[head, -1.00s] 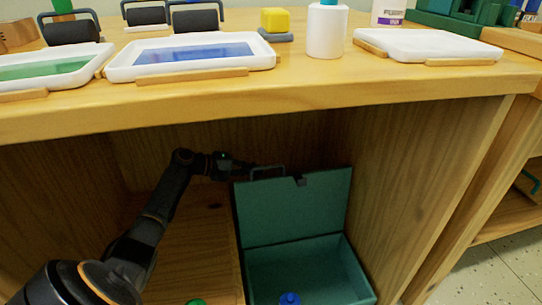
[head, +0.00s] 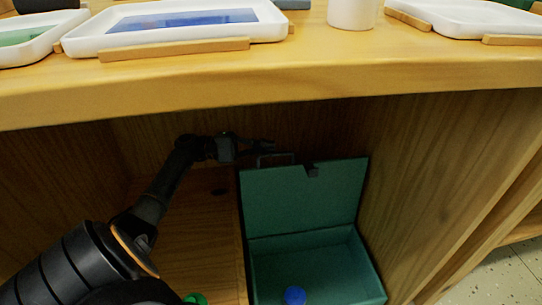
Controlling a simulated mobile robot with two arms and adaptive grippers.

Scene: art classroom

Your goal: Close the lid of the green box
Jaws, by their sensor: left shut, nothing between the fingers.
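The green box (head: 376,277) stands in the lower right of the cabinet, below the tabletop. Its lid (head: 300,199) is open and stands upright along the back edge, with a dark notch-like catch at its top edge. A blue round object (head: 294,296) lies inside the box. My left gripper (head: 272,144) is shut and empty, just above the upper left part of the lid, near a dark handle-like loop (head: 275,160) there. Whether the fingers touch the lid or the loop cannot be told. My right gripper is not in view.
The tabletop edge (head: 280,78) overhangs the cabinet opening. White trays (head: 80,46) lie on top, beside a white bottle (head: 352,12). The cabinet's right wall (head: 425,170) stands close to the box. A green object (head: 196,299) shows at the bottom left of the box.

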